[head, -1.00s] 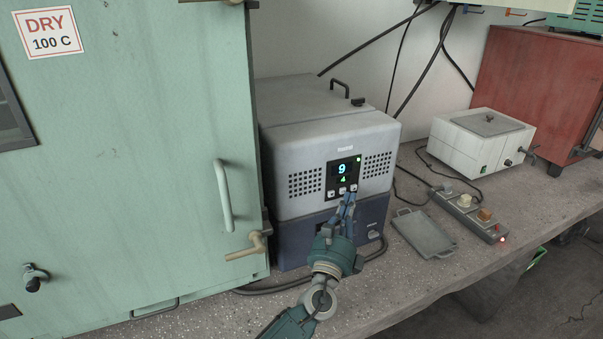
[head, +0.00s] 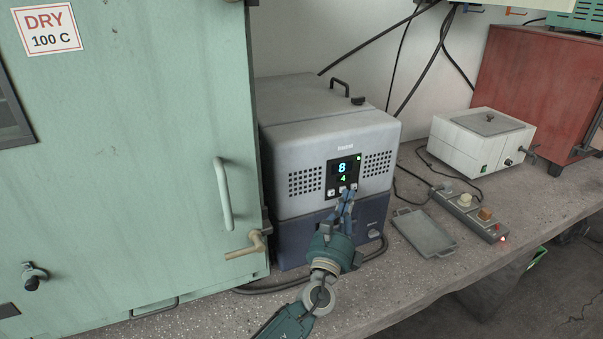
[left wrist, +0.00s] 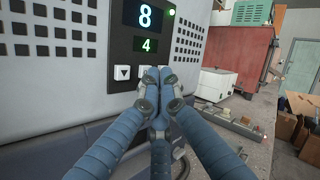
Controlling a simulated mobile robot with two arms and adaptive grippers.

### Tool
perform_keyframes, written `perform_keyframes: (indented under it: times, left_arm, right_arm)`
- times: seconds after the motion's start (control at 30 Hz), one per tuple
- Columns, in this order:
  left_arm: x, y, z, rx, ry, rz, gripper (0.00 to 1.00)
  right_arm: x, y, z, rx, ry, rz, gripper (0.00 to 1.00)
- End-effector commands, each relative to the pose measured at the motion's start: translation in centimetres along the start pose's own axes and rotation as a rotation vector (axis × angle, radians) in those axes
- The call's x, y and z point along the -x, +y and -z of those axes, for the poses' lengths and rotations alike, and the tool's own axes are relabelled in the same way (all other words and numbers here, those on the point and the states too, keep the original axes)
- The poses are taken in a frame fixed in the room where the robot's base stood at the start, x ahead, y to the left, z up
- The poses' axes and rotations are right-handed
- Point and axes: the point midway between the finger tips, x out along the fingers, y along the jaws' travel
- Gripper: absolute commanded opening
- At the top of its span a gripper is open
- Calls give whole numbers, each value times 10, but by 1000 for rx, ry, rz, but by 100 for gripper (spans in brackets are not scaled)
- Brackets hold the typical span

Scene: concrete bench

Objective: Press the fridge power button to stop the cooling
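The fridge (head: 290,150) is a grey box over a dark blue base, standing against the green oven. Its black panel (head: 343,176) shows a blue 8 above a green 4, with a lit green lamp at top right. A row of small white buttons lies below the digits. The down-arrow button (left wrist: 122,72) is clear at the left; the fingers hide part of the row in the left wrist view. My left gripper (head: 347,192) is shut and empty, fingertips together at the button row, right of the down arrow. I cannot tell whether they touch. My right gripper is out of view.
The green oven (head: 130,200) with its handle stands close on the left. On the bench to the right are a grey tray (head: 424,232), a power strip (head: 468,212), a white box (head: 480,140) and cables. A red cabinet (head: 530,90) stands behind them.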

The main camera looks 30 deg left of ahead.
Motion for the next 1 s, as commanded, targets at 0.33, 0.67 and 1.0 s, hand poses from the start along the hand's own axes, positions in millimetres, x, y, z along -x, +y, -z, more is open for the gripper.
perform_keyframes:
  times: [0.33,0.67,1.0]
  left_arm:
    - [-1,2,-1,-1,0,-1,0]
    - [-2,2,-1,-1,0,-1,0]
    - [5,-4,2,-1,0,-1,0]
  right_arm:
    - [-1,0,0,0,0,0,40]
    - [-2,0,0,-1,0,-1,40]
    - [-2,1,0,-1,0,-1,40]
